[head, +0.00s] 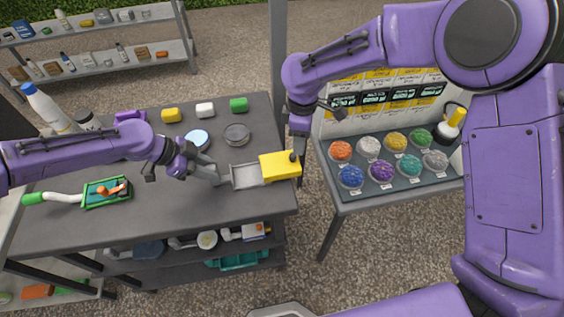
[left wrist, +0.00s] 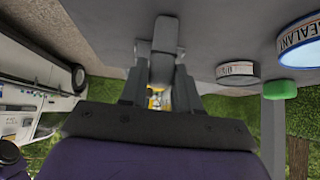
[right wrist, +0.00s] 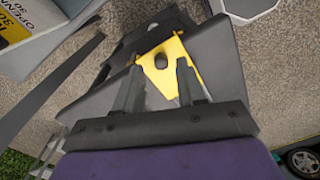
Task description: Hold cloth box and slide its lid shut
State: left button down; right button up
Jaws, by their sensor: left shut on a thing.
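The cloth box (head: 245,177) is a grey open tray near the right end of the dark workbench in the head view. Its yellow lid (head: 278,166) covers the right part and leaves the left part open. A dark knob (head: 293,157) stands on the lid's right end. My left gripper (head: 218,177) is shut on the box's left end. In the left wrist view its fingers (left wrist: 160,88) are close together. My right gripper (right wrist: 158,85) is open, with the lid (right wrist: 172,68) and knob (right wrist: 161,61) showing between and beyond its fingers. I cannot tell whether it touches them.
A round dark tin (head: 237,134) and a blue-topped tin (head: 197,140) stand behind the box. A green tray (head: 108,192) lies left on the workbench. A display table (head: 390,190) with several coloured bowls stands right, across a gap.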

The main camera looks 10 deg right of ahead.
aim_at(292, 155)
jog(key=shift+w+a+r+n, duration=0.15)
jog(key=shift+a+r+n, duration=0.2)
jog(key=shift+a, duration=0.15)
jog(key=shift+w+a+r+n, duration=0.15)
jog(key=shift+a+r+n, duration=0.2)
jog(key=shift+a, duration=0.1)
jog(key=shift+d+f, duration=0.15)
jog(key=shift+f, duration=3.35)
grip_shut()
